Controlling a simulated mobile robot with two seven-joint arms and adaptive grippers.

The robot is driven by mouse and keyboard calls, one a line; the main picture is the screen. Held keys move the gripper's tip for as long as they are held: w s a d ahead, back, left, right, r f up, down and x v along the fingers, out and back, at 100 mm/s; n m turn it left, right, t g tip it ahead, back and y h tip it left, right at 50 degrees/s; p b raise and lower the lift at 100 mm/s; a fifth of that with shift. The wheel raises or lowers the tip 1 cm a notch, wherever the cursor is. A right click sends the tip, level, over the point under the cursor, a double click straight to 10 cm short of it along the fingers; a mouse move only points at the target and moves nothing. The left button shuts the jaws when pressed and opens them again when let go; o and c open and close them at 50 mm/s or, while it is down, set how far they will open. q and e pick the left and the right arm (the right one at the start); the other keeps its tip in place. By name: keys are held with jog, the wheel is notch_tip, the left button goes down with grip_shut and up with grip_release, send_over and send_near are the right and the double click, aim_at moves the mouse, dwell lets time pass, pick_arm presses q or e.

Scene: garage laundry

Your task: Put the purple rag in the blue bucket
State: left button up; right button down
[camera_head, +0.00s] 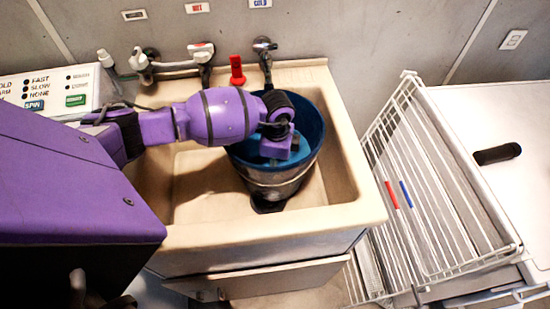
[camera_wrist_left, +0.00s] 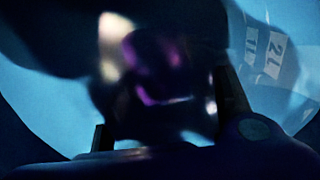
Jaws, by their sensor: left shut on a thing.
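The blue bucket (camera_head: 314,122) stands upright in the sink basin, with a blue inside and a greyish lower outer wall. My left arm reaches in from the left, and my left gripper (camera_head: 277,146) points down inside the bucket's mouth. Its fingertips are hidden in the head view. In the left wrist view the bucket's blue inner wall (camera_wrist_left: 60,105) surrounds the gripper. A dark, blurred purple thing, seemingly the purple rag (camera_wrist_left: 160,75), is between the fingers, and the left gripper is shut on it. The rag does not show in the head view. My right gripper is not in view.
The beige sink (camera_head: 355,215) surrounds the bucket, with free room in the basin on both sides. Taps (camera_head: 200,52) and a red object (camera_head: 237,70) are at the back. A white wire rack (camera_head: 440,215) stands on the right. A washer panel (camera_head: 60,88) is at the left.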

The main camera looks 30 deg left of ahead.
pick_arm(q)
jog(key=shift+f, duration=0.3)
jog(key=w+a, duration=0.2)
jog(key=w, duration=0.1)
jog(key=shift+a, duration=0.1)
jog(key=shift+w+a+f, duration=0.15)
jog(key=shift+f, duration=0.5)
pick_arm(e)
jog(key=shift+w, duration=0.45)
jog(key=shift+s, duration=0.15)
pick_arm(q)
jog(key=o, duration=1.2)
jog(key=shift+f, duration=0.15)
jog(key=shift+c, duration=0.2)
